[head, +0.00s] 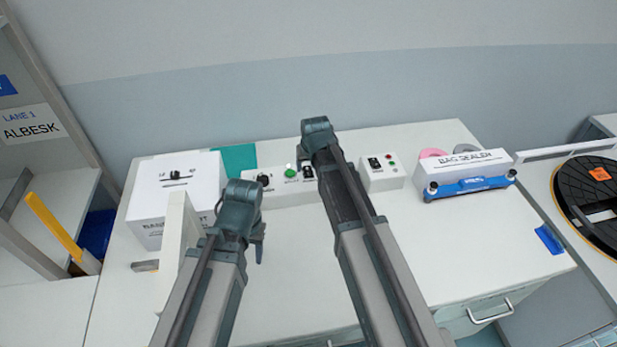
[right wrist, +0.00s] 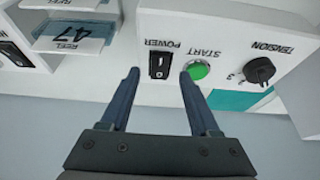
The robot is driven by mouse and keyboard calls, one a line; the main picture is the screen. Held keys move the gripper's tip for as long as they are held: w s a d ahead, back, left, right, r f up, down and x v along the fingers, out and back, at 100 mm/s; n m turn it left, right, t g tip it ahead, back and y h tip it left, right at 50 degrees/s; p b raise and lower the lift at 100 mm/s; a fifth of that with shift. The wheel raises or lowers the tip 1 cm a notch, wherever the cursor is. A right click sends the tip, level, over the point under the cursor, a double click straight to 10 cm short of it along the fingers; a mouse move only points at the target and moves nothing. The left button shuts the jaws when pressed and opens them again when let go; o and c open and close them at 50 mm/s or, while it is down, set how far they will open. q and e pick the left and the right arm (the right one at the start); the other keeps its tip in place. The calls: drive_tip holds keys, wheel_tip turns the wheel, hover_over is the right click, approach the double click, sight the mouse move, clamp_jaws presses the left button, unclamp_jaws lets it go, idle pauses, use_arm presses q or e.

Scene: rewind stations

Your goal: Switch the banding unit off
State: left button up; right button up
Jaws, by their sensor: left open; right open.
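A white banding unit (head: 150,205) stands at the left of the bench, its front label partly hidden by a white post and my left arm. Beside it a white control panel (head: 270,183) carries a tension knob, a green start button and a black power switch (head: 308,172). In the right wrist view the panel appears upside down, with the power rocker (right wrist: 159,64) between the fingertips of my open, empty right gripper (right wrist: 159,75). I cannot tell contact or the rocker's position. My left gripper (head: 257,243) is open over the bench, its fingers mostly hidden.
A second panel (head: 382,178) with a switch and small lights stands right of my right arm. A bag sealer (head: 470,170) is further right. A black reel (head: 575,195) lies at the far right.

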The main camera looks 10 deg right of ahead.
sight(308, 171)
drive_tip(key=shift+b+x, duration=0.6)
drive_tip(key=shift+x, duration=0.65)
clamp_jaws()
